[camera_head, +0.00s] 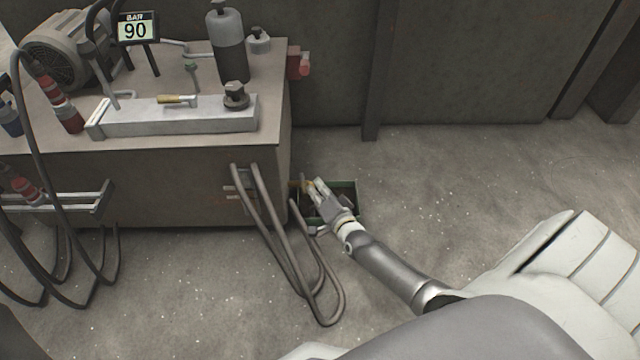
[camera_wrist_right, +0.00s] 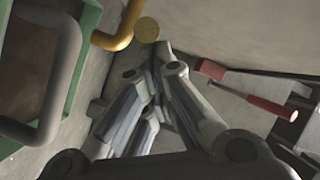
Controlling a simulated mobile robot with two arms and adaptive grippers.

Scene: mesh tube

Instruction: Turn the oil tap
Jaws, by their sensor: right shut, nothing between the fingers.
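My right gripper (camera_head: 314,186) is shut and empty, low beside the right side of the metal cabinet. In the right wrist view its fingers (camera_wrist_right: 155,75) are together, with their tips just below a bent yellow pipe (camera_wrist_right: 118,38) with a round end. I cannot tell whether they touch it. A bit of yellow (camera_head: 308,187) also shows by the fingertips in the head view. I cannot tell for sure whether this yellow piece is the oil tap. A brass-coloured lever (camera_head: 175,100) lies on the silver block on the cabinet top. My left gripper is out of view.
A green-rimmed tray (camera_head: 357,203) stands on the floor under my right gripper. Grey hoses (camera_head: 272,225) hang from the cabinet (camera_head: 190,165) close to its left. The floor to the right is clear.

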